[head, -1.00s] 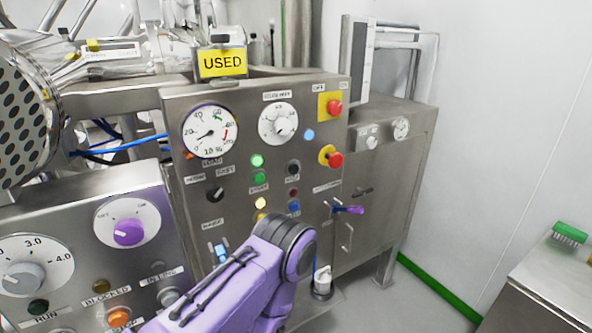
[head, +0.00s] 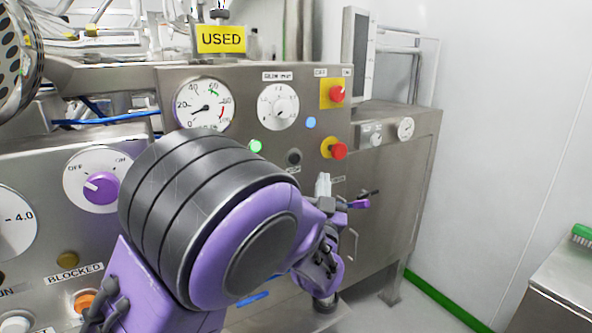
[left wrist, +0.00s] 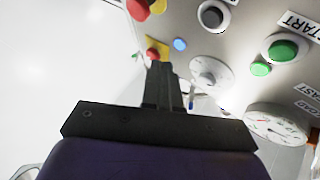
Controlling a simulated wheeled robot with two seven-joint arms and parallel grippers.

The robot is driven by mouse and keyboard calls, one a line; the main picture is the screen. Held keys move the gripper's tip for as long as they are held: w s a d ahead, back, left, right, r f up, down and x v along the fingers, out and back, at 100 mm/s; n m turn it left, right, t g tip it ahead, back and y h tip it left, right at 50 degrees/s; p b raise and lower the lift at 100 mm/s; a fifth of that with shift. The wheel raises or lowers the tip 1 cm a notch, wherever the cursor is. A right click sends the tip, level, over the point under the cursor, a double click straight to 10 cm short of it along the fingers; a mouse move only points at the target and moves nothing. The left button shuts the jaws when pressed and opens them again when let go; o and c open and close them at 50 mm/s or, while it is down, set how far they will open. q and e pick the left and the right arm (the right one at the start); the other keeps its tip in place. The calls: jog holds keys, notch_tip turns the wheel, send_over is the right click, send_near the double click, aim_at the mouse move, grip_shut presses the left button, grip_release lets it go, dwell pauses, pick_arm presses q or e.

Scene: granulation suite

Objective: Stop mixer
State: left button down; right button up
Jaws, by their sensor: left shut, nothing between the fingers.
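The steel control panel (head: 355,95) carries a green button or lamp (head: 255,146) and a black button (head: 294,157), whose label is partly hidden. In the left wrist view a green button (left wrist: 283,49) sits beside a START label, with the black button (left wrist: 212,15) near it. A red mushroom button (head: 338,151) on yellow and a red knob (head: 337,94) on a yellow plate are to the right. My left gripper (head: 323,183) is shut and empty, in front of the panel below and right of the black button. Its fingers (left wrist: 164,84) show no clear contact.
Two round dials sit on the upper panel: a gauge (head: 203,104) and a knob dial (head: 279,106). A nearer panel with a purple knob (head: 101,188) is at the left.

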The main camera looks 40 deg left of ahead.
aim_at(295, 159)
pick_arm(q)
jog(key=shift+r, duration=0.6)
jog(key=shift+w+a+f+b, duration=0.15)
jog(key=shift+w+a, duration=0.4)
jog(key=shift+a, duration=0.8)
jog(key=shift+w+a+r+b, duration=0.15)
jog(key=shift+w+a, duration=0.45)
jog(key=shift+a, duration=0.8)
jog(key=shift+w+a+f+b, duration=0.15)
jog(key=shift+w+a, duration=0.4)
jog(key=shift+a, duration=0.8)
jog(key=shift+w+a, duration=0.1)
jog(key=shift+a, duration=0.3)
jog(key=shift+w+a, duration=0.15)
jog(key=shift+a, duration=0.2)
jog(key=shift+d, duration=0.1)
jog(key=shift+s+d, duration=0.3)
jog(key=shift+d, duration=0.4)
